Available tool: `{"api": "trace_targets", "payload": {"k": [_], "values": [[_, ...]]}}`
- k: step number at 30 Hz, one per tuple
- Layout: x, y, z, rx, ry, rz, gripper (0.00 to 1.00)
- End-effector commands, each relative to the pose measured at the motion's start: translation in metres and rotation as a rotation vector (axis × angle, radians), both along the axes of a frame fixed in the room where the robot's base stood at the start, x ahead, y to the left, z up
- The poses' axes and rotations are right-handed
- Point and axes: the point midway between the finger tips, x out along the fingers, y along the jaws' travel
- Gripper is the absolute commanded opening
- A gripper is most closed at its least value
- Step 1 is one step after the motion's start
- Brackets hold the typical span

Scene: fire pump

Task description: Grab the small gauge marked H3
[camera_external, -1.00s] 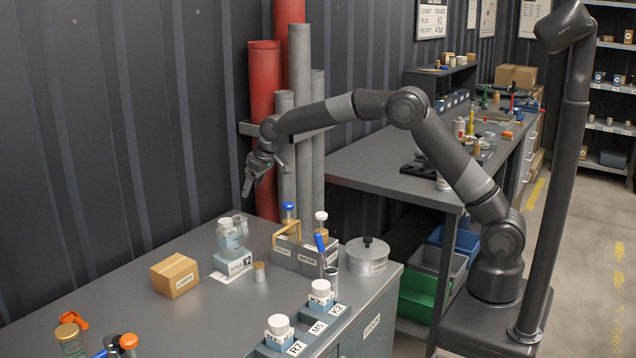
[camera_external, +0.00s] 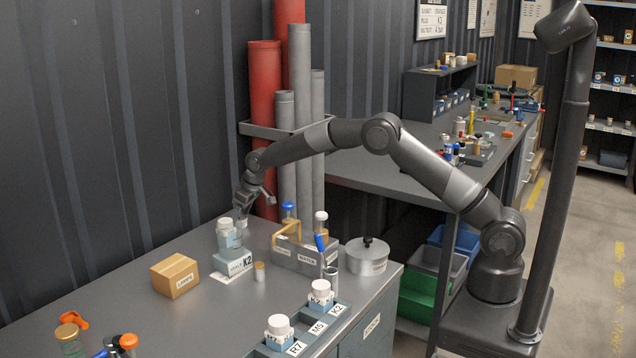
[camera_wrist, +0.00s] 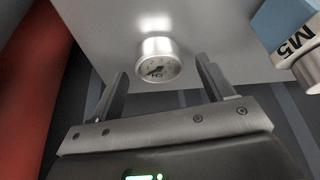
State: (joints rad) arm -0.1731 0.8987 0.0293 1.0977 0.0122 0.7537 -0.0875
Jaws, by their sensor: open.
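The small gauge (camera_wrist: 156,62) is a short silver cylinder with a pale dial. In the wrist view its marking reads H3, upside down. It stands on the grey bench top (camera_wrist: 100,25), between and just beyond the tips of my gripper (camera_wrist: 161,68). The fingers are open on either side of it and no contact shows. In the external view my gripper (camera_external: 250,204) is low over the back of the bench, behind a clear bottle with a white cap (camera_external: 229,238). The gauge (camera_external: 242,229) is partly hidden there by the bottle and gripper.
A blue block with a label (camera_wrist: 270,25) and a metal cylinder (camera_wrist: 308,75) are close to the right finger. A red pipe (camera_external: 264,100) and grey pipes (camera_external: 300,110) stand behind. A cardboard box (camera_external: 174,276) and a grey caddy (camera_external: 296,258) flank the bottle.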

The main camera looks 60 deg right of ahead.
Motion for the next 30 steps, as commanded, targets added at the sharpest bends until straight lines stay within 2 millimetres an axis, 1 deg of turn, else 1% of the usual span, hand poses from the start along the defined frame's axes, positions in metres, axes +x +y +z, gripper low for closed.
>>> {"api": "trace_targets", "payload": {"k": [3, 9, 10, 27, 28, 30], "values": [[0.0023, 0.0006, -0.0066, 0.000, 0.000, 0.000, 0.74], [0.0025, 0.0007, -0.0065, 0.000, 0.000, 0.000, 0.74], [0.0025, 0.0007, -0.0064, 0.000, 0.000, 0.000, 0.72], [0.0023, 0.0005, -0.0063, 0.000, 0.000, 0.000, 0.26], [0.0023, 0.0005, -0.0063, 0.000, 0.000, 0.000, 0.23], [0.0024, 0.0006, -0.0058, 0.000, 0.000, 0.000, 0.22]]}}
